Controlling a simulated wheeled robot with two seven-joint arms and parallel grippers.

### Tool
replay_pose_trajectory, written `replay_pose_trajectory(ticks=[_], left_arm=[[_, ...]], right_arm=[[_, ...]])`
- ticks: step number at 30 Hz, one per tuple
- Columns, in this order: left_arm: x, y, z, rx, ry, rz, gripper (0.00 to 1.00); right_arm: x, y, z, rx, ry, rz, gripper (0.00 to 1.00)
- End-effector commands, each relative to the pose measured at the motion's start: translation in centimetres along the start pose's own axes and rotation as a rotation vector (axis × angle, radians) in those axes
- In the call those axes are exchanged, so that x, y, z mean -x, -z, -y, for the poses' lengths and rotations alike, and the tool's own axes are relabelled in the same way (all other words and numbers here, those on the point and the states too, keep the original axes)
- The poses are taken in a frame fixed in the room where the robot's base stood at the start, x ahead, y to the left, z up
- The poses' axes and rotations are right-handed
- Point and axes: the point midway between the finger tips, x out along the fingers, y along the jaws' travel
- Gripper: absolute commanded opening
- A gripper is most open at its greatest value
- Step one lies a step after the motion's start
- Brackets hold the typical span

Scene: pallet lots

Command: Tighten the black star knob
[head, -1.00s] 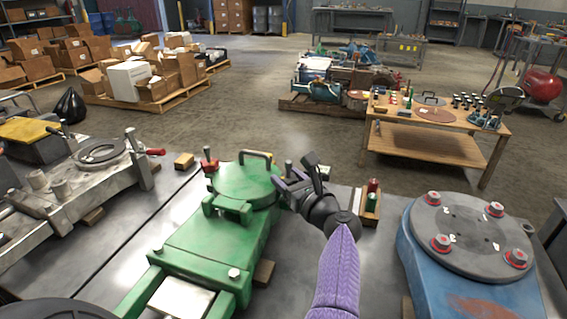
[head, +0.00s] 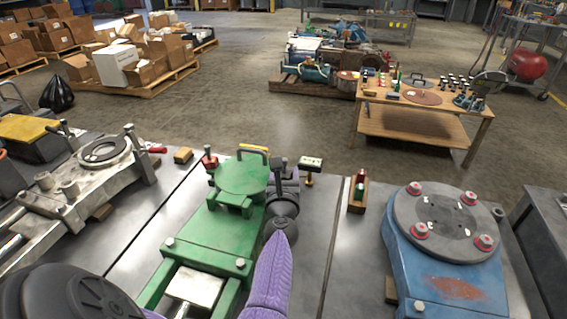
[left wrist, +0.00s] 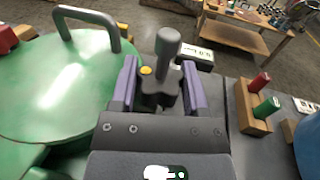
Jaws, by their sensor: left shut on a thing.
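The black star knob (left wrist: 158,92) shows in the left wrist view as a dark lobed part with a grey post (left wrist: 168,50) standing at it. It sits beside the round lid of the green fixture (head: 207,233), on the lid's right. My left gripper (head: 284,178) comes from above the green fixture in the head view. In the left wrist view its two purple fingers (left wrist: 160,90) stand on either side of the knob, shut on it. In the head view the knob is mostly hidden by the gripper. My right gripper is not in view.
A curved handle (left wrist: 85,18) rises from the green lid. A small sign (head: 311,163) stands just right of the gripper. A wooden block (head: 357,195) with red and green pieces and a blue fixture (head: 450,285) are further right. The grey fixture (head: 85,190) is left.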

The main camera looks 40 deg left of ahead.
Motion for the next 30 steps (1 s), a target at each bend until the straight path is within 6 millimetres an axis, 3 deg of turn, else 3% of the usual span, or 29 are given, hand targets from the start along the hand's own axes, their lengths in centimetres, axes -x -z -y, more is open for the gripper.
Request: replay_pose_trajectory(ticks=[15,16,20,30], left_arm=[[-0.03,-0.02,0.01,0.000,0.017,0.001,0.00],[-0.03,-0.02,0.01,0.000,0.017,0.001,0.65],[-0.02,-0.02,0.00,0.000,0.016,0.001,0.92],[0.00,0.01,0.11,0.000,0.016,0.000,0.94]], right_arm=[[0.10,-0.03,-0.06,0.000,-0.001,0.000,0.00],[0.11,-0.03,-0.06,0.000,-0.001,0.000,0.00],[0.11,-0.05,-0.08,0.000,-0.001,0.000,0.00],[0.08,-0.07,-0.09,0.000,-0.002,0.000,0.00]])
